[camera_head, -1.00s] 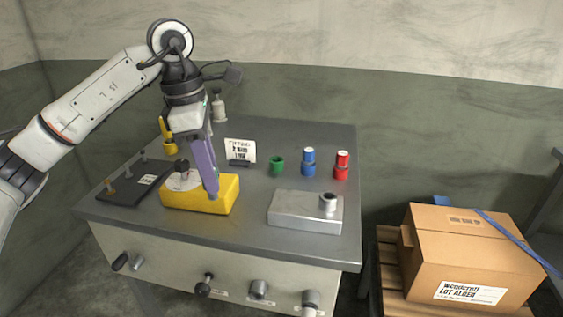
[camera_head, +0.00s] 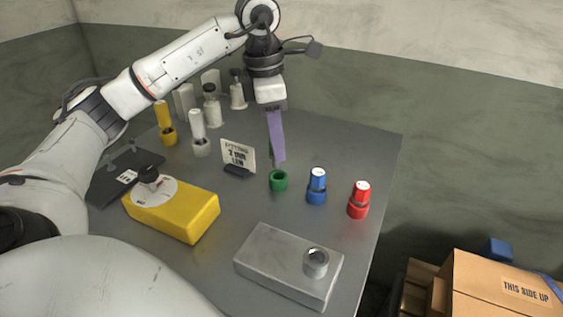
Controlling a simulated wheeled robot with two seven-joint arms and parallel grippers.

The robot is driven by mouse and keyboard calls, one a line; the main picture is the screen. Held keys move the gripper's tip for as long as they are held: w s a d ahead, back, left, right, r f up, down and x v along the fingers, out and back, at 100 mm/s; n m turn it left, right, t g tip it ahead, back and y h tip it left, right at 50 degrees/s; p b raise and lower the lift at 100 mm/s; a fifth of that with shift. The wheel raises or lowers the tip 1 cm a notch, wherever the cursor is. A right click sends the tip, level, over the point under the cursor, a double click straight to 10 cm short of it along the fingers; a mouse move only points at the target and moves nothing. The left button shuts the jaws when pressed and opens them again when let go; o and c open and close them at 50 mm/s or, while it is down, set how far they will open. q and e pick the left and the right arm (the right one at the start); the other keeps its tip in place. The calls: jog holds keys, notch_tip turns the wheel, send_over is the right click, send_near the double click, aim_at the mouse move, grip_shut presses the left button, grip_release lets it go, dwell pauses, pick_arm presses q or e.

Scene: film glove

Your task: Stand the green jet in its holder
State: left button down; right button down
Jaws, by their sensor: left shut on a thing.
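My left gripper (camera_head: 278,158) points down just above the green holder (camera_head: 279,182), an open cup on the grey table. It is shut on the green jet (camera_head: 270,148). Only a thin green sliver of the jet shows beside the purple finger, which hides the rest. The jet looks roughly upright; I cannot tell whether its lower end is inside the cup. My right gripper is not in view.
A blue jet (camera_head: 318,181) and a red jet (camera_head: 361,195) stand in holders to the right. A small sign (camera_head: 238,156) stands close left. A yellow block (camera_head: 175,212) and a metal block (camera_head: 285,262) lie in front. White and yellow jets stand behind left.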

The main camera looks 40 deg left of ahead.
aim_at(278, 165)
pick_arm(q)
notch_tip(278, 165, down, 4)
jog(key=shift+f, duration=0.4)
jog(key=shift+f, duration=0.2)
jog(key=c, duration=1.5)
grip_release()
jog(key=shift+o, duration=0.2)
